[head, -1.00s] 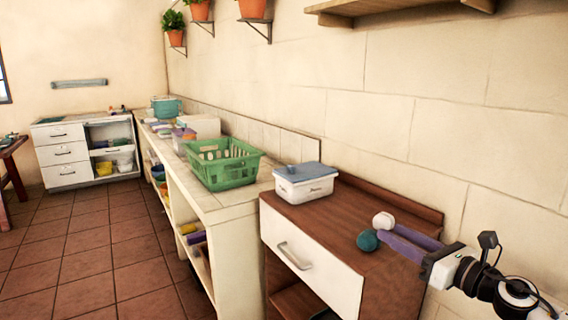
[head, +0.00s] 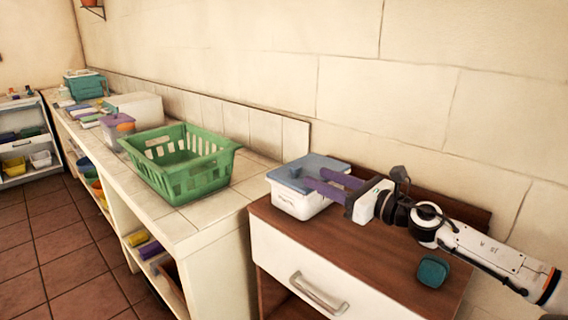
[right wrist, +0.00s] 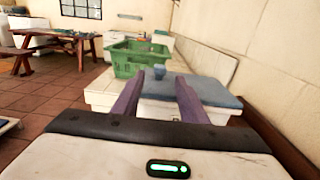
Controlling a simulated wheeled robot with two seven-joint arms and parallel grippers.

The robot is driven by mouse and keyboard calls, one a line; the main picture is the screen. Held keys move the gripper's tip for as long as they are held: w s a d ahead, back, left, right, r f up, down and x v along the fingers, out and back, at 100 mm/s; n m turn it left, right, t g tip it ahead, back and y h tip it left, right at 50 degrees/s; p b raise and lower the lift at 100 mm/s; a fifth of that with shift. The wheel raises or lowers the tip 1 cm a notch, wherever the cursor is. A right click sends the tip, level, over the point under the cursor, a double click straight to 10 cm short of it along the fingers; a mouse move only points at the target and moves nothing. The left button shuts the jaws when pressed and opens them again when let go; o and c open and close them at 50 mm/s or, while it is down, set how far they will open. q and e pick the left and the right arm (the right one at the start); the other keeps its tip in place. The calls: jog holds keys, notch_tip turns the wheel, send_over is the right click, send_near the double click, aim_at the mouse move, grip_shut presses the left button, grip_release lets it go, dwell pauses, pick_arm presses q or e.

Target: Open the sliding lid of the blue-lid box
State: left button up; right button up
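The blue-lid box (head: 297,206) is a white tub with a flat blue lid (head: 325,164), standing on the brown cabinet top near its left end. The lid appears to cover the box. In the right wrist view, a small blue knob (right wrist: 158,72) stands up from the lid (right wrist: 205,91). My right gripper (head: 308,181) reaches in from the right with its two purple fingers apart, tips over the lid. In the right wrist view the knob shows between the fingertips (right wrist: 160,80); I cannot tell whether they touch it. My left gripper is not in view.
A green basket (head: 180,185) stands on the tiled counter (head: 215,215) left of the box. A teal block (head: 433,271) lies on the cabinet top (head: 365,250) near the front right. The wall is close behind. The cabinet top in front of my arm is mostly bare.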

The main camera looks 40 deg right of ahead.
aim_at(299, 169)
jog(key=w, duration=0.6)
jog(key=shift+w+a+r+b, duration=0.1)
jog(key=shift+w+a+b, duration=0.15)
jog(key=shift+b, duration=0.1)
jog(key=shift+w+a, duration=0.1)
jog(key=shift+w, duration=1.15)
grip_shut()
